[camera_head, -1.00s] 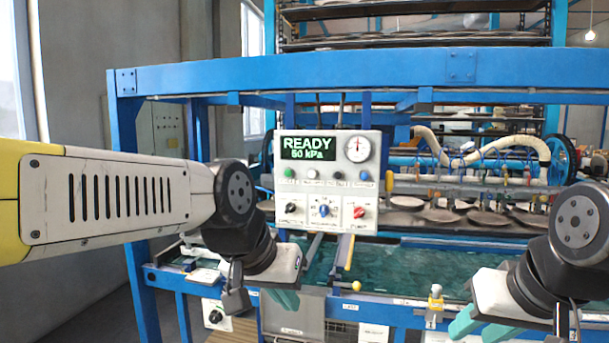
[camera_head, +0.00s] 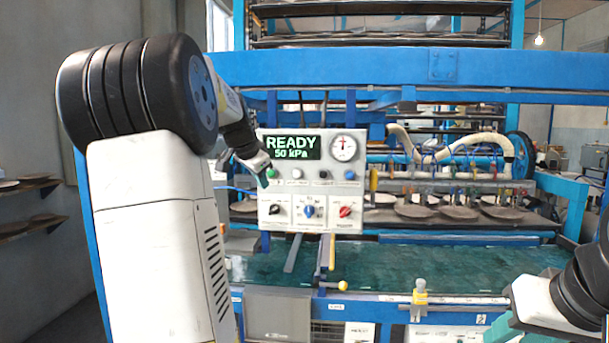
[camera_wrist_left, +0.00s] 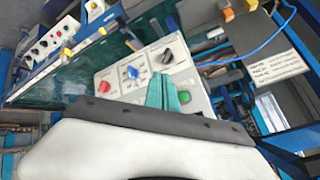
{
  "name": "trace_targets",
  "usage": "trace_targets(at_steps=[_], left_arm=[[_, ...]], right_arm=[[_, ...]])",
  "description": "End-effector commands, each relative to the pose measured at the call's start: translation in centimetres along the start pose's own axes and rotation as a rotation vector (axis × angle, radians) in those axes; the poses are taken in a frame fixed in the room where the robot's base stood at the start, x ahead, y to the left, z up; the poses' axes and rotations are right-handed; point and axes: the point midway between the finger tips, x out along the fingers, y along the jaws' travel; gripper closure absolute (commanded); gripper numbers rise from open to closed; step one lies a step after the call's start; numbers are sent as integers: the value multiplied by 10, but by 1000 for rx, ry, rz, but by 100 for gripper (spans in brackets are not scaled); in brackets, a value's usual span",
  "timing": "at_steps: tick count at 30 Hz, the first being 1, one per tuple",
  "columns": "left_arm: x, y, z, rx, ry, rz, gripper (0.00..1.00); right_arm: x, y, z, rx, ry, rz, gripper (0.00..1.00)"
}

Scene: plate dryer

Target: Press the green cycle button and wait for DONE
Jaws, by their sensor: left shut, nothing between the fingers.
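The control panel (camera_head: 310,225) hangs on the blue frame, and its display (camera_head: 292,148) reads READY 50 kPa. My left gripper (camera_head: 264,179) is shut and empty, with its teal fingertips at the panel's left side, by the green button (camera_head: 272,173). In the left wrist view, the shut teal fingers (camera_wrist_left: 163,92) stand just left of the green button (camera_wrist_left: 184,97). I cannot tell whether they touch it. My right gripper (camera_head: 512,328) is low at the right edge, partly cut off, and its opening is unclear.
A pressure gauge (camera_head: 344,148) is beside the display. Black, blue (camera_head: 309,211) and red (camera_head: 345,211) knobs sit below the buttons. The teal bed (camera_head: 400,268) lies under the panel, and plates (camera_head: 415,211) stand on the rack behind. A blue beam (camera_head: 400,68) crosses above.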

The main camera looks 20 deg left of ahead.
Motion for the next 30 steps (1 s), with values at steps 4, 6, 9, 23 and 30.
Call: trace_targets(at_steps=[4,6,9,23,30], left_arm=[[6,-14,2,21,-1,-15,100],[6,-15,2,24,-1,-16,100],[6,-15,2,23,-1,-15,100],[22,-26,-11,22,-1,-15,100],[46,-44,-29,23,-1,-14,100]], right_arm=[[0,0,0,0,0,0,64],[0,0,0,0,0,0,64],[0,0,0,0,0,0,64],[0,0,0,0,0,0,64],[0,0,0,0,0,0,64]])
